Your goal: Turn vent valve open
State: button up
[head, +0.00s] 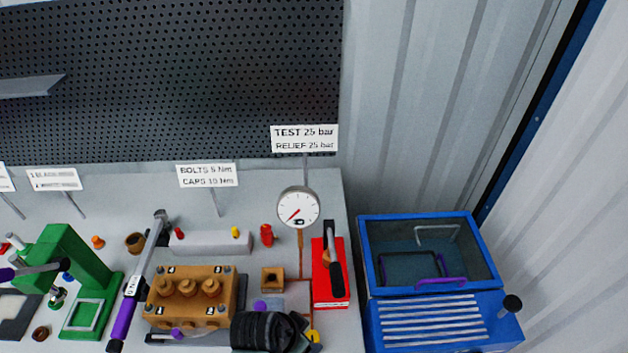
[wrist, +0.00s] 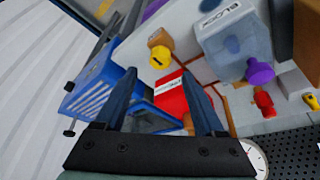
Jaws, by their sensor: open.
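My gripper (wrist: 160,75) is open and empty, with its two dark blue fingers apart in the wrist view. A yellow knob (wrist: 160,52) shows just beyond the fingertips, apart from them; it also shows in the head view (head: 313,337), partly hidden by my dark wrist. A grey block marked BLOCK (wrist: 235,40) carries a purple knob (wrist: 260,72), which also shows in the head view (head: 260,306). I cannot read a vent label, so I cannot tell which knob is the vent valve.
A red box (head: 330,275) with a black-handled lever stands right of the pressure gauge (head: 298,207). A blue bin (head: 430,255) is farther right. The orange pump block (head: 190,290) and a long wrench (head: 145,275) lie to the left of my wrist.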

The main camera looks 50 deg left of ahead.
aim_at(312, 337)
jog(key=x, duration=0.7)
grip_shut()
dwell(0.4)
